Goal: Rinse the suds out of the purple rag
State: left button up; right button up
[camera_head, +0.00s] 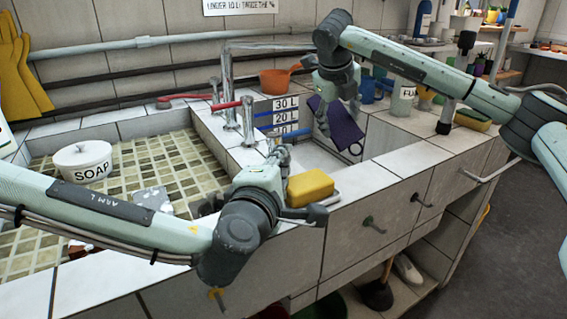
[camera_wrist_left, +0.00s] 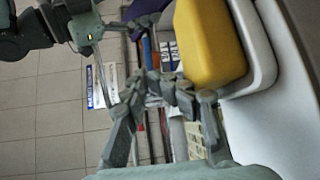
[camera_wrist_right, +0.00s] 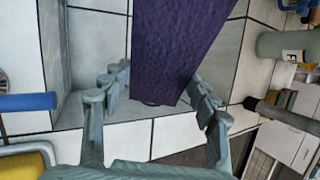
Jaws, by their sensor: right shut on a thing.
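The purple rag (camera_head: 345,126) hangs from my right gripper (camera_head: 337,103) over the sink basin (camera_head: 312,152). In the right wrist view the rag (camera_wrist_right: 185,45) lies between the fingers of the gripper (camera_wrist_right: 163,88), which is shut on it. I cannot make out suds on it. The chrome faucet (camera_head: 228,75) arches behind, its spout end close to my right gripper; no water stream is visible. My left gripper (camera_head: 280,155) is at the basin's near left edge, close to the blue faucet handle (camera_head: 287,135). Its fingers (camera_wrist_left: 158,85) are near each other, but their gap is unclear.
A yellow sponge (camera_head: 310,186) lies on a white dish beside my left gripper. A red faucet handle (camera_head: 226,106) is further left. A soap pot (camera_head: 83,161) stands on the tiled left side. An orange pot (camera_head: 275,82) and bottles (camera_head: 402,98) stand around the basin.

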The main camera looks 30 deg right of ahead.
jog(key=s+a+r+p, duration=0.1)
jog(key=s+a+r, duration=0.1)
jog(key=s+r, duration=0.2)
jog(key=shift+a, duration=0.2)
jog(key=shift+s+f, duration=0.1)
jog(key=shift+s, duration=0.05)
dwell(0.8)
